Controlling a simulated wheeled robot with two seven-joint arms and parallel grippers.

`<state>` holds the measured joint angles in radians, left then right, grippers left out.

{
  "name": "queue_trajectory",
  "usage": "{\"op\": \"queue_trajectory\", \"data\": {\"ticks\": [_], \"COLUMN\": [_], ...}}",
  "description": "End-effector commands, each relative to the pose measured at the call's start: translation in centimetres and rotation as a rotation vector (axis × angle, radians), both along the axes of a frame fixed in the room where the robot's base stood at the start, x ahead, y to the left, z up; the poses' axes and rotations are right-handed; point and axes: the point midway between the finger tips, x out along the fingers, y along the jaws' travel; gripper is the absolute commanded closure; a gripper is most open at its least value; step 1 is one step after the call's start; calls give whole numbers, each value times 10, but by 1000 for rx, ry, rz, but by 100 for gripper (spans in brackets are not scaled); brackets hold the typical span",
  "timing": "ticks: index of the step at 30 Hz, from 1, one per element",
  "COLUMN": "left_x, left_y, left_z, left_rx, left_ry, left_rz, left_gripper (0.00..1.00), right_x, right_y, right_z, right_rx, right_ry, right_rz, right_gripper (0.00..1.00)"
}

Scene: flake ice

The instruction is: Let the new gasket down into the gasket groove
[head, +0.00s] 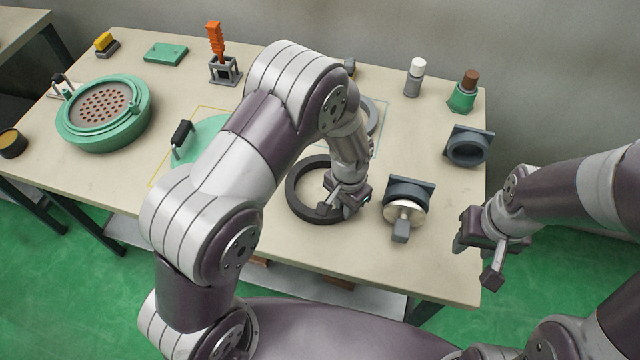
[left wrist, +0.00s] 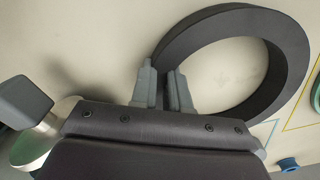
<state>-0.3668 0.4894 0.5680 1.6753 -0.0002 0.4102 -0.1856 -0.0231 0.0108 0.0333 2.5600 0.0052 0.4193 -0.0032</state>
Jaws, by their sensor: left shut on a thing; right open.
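The new gasket, a thick dark ring (head: 297,196), is at the front middle of the table. My left gripper (head: 332,203) is shut on its right side in the head view. In the left wrist view the two fingers (left wrist: 166,80) pinch the ring's wall (left wrist: 292,55). I cannot tell whether the ring touches the table or hangs just above it. The green round vessel (head: 95,139) stands at the far left, with a perforated brown plate inside its rim. The groove itself is too small to make out. My right gripper (head: 476,262) is open and empty, off the table's right edge.
A green lid (head: 207,128) with a black handle lies partly behind my left arm. A grey ring (head: 373,112) lies in a blue outline. A grey fitting with a pale disc (head: 404,212) stands close right of my left gripper. An orange-handled tool (head: 215,42) stands behind.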

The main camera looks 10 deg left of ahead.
Motion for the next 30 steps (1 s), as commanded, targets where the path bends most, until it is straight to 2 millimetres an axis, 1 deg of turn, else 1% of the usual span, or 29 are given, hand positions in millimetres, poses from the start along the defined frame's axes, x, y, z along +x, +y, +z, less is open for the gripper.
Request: {"op": "queue_trajectory", "data": {"ticks": [4,11,30], "left_x": [0,1,0], "left_y": [0,0,0], "left_z": [6,9,53], "left_rx": [-1,-1,-1], "left_ry": [-1,-2,-1], "left_rz": [0,1,1], "left_gripper": [100,100,100], "right_x": [0,0,0], "right_y": [0,0,0], "right_z": [6,9,48], "right_rx": [0,0,0], "right_ry": [0,0,0], "right_rz": [0,0,0], "right_gripper": [57,57,57]}}
